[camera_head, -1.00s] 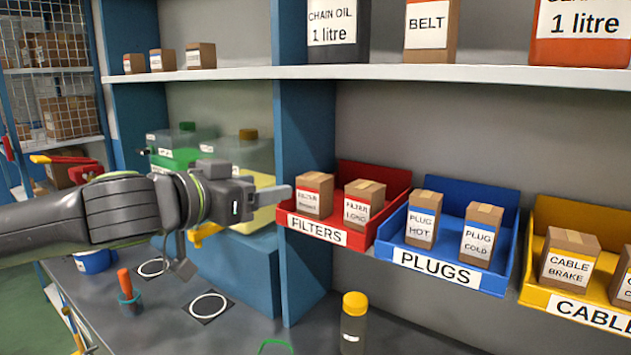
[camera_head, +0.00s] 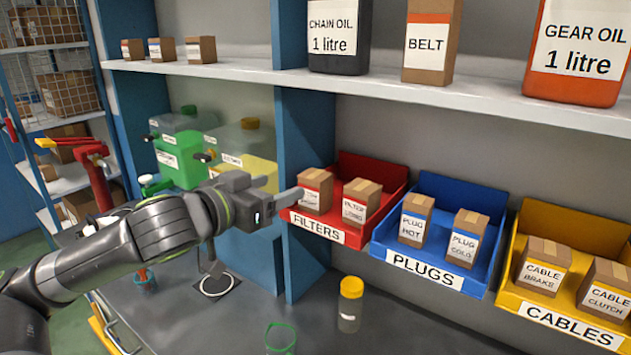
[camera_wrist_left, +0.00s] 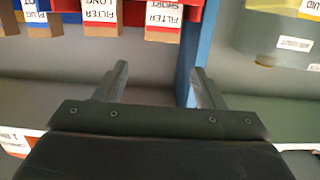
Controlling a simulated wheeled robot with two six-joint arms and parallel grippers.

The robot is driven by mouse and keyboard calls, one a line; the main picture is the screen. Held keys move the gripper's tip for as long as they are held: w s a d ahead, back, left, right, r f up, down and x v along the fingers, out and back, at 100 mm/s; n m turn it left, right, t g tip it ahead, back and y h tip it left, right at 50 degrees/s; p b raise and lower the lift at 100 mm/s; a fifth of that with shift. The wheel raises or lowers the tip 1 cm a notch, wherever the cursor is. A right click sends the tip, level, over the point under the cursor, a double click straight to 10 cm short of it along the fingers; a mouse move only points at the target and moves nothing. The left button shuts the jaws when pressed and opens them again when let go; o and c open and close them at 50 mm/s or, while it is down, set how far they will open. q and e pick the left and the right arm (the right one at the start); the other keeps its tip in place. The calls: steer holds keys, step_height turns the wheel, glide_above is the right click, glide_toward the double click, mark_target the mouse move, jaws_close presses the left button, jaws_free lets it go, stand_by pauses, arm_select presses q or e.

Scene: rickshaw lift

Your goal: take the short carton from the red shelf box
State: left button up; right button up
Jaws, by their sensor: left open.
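The red shelf box (camera_head: 375,172), labelled FILTERS, holds two brown cartons side by side. The left one, the short carton (camera_head: 322,190), has a FILTER label partly covered by my finger; in the left wrist view its label (camera_wrist_left: 164,16) reads FILTER SHORT upside down. The FILTER LONG carton (camera_head: 360,203) stands to its right, also seen in the left wrist view (camera_wrist_left: 100,16). My left gripper (camera_head: 279,190) is open and empty. One fingertip overlaps the short carton's left side in the head view; in the wrist view the fingers (camera_wrist_left: 160,73) are apart from the carton.
A blue upright (camera_head: 305,140) stands just left of the red box. The blue PLUGS box (camera_head: 480,190) and yellow CABLES box (camera_head: 550,215) are to the right. A shelf (camera_head: 400,84) runs above. A yellow-capped bottle (camera_head: 350,305) stands on the counter below.

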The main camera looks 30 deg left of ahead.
mark_target(309, 178)
arm_select(q)
steer(key=shift+w+d+f+p, duration=0.2)
steer(key=shift+w+p, duration=0.2)
steer(key=shift+w, duration=0.9)
steer(key=shift+w+d+f+p, duration=0.25)
steer(key=shift+w+p, duration=0.1)
steer(key=shift+w, duration=0.9)
steer(key=shift+w+d+f+p, duration=0.2)
steer(key=shift+w+p, duration=0.2)
steer(key=shift+w, duration=0.9)
steer(key=shift+w+p, duration=0.3)
steer(key=shift+w, duration=0.15)
steer(key=shift+w+d+f+p, duration=0.1)
steer(key=shift+w+f+p, duration=0.15)
steer(key=shift+w, duration=0.45)
steer(key=shift+w+f+p, duration=0.2)
steer(key=shift+w+p, duration=0.05)
steer(key=shift+w, duration=0.45)
steer(key=shift+w+d+f+p, duration=0.1)
steer(key=shift+w+f+p, duration=0.15)
steer(key=shift+w, duration=0.45)
steer(key=shift+a, duration=0.1)
steer(key=shift+r, duration=0.1)
steer(key=shift+c, duration=0.4)
steer(key=c, duration=0.8)
